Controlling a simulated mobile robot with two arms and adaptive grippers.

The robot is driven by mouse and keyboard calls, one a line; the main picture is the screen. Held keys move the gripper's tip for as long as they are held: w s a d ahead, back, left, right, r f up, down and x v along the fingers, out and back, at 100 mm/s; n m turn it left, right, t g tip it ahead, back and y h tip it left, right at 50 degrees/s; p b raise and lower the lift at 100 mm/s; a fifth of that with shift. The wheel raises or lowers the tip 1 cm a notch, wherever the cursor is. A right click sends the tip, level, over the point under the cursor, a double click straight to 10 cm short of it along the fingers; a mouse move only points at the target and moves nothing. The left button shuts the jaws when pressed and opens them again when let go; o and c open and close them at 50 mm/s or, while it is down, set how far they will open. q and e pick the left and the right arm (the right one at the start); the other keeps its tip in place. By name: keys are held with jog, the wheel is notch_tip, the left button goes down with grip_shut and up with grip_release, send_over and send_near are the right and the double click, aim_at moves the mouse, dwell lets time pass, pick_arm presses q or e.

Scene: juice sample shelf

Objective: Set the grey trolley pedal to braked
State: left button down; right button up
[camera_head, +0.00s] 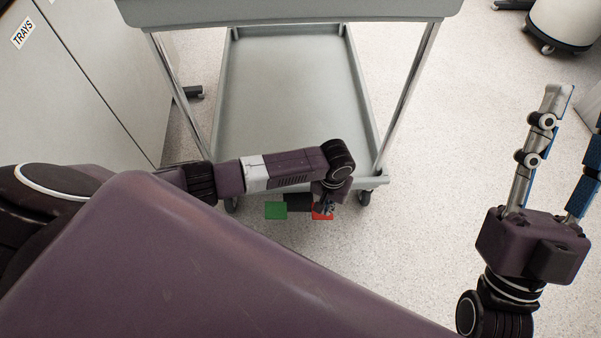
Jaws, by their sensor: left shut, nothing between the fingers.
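The grey trolley (290,85) stands in front of me, with its lower tray and part of its top showing. Its pedal (297,202) is a dark bar at the near edge, low by the floor. A green pad (276,211) is on its left end and a red pad (320,216) on its right end. My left gripper (326,208) is shut and empty, pointing down over the red pad and partly hiding it. I cannot tell whether it touches the pad. My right gripper (570,108) is open and empty at the right, its fingers apart.
A grey cabinet with a TRAYS label (23,33) stands at the left. A white round bin on casters (563,22) is at the far right. The speckled floor (450,110) right of the trolley is clear.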

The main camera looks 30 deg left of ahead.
jog(key=w+f+g+h+p, duration=0.2)
jog(key=w+f+g, duration=0.5)
jog(key=f, duration=0.6)
jog(key=shift+w+a+g+h+p, duration=0.2)
jog(key=shift+g+h+p, duration=0.2)
jog(key=shift+h, duration=0.1)
jog(key=shift+r, duration=0.1)
dwell(0.5)
